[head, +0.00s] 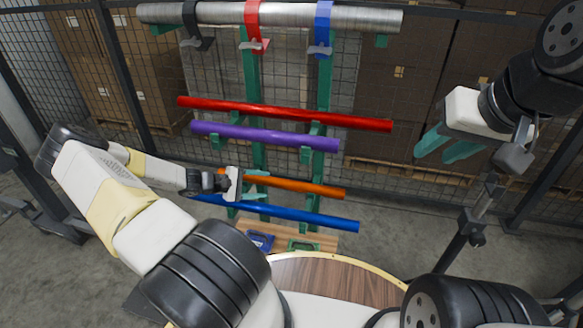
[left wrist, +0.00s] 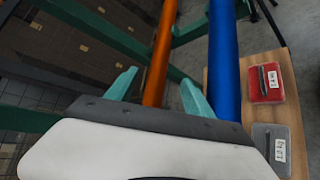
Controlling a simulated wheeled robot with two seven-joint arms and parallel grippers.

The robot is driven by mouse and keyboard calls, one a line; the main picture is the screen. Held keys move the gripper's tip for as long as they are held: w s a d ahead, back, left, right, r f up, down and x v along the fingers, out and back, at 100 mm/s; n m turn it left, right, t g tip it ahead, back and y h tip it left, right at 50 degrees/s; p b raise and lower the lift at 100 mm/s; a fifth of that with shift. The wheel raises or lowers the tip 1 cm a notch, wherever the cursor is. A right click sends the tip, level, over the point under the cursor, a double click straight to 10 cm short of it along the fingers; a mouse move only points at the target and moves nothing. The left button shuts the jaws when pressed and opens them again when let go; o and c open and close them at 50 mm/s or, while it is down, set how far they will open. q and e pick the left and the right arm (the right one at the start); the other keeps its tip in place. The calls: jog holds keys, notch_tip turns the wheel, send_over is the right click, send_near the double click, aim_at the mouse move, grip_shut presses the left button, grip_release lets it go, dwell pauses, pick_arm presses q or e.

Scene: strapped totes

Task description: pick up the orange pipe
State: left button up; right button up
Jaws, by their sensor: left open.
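The orange pipe (head: 310,188) lies roughly level on the green rack, between the purple pipe above and the blue pipe below. My left gripper (head: 258,185) is open at the pipe's left part and hides some of it. In the left wrist view the orange pipe (left wrist: 161,50) runs between the two teal fingers of my left gripper (left wrist: 158,90). One finger shows between the orange pipe and the blue pipe (left wrist: 224,60). Whether a finger touches the orange pipe cannot be told. My right gripper (head: 446,148) is open and empty, away at the right.
A green rack (head: 325,90) holds a red pipe (head: 290,113), a purple pipe (head: 265,136) and the blue pipe close below the orange one. A strapped grey pipe (head: 365,18) is on top. Small labelled boxes lie on a wooden board (head: 325,240) below. Mesh fence stands behind.

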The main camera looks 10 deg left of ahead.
aim_at(286, 185)
pick_arm(q)
jog(key=x, duration=1.1)
jog(key=shift+w+d+f, duration=0.15)
jog(key=shift+d, duration=0.1)
grip_shut()
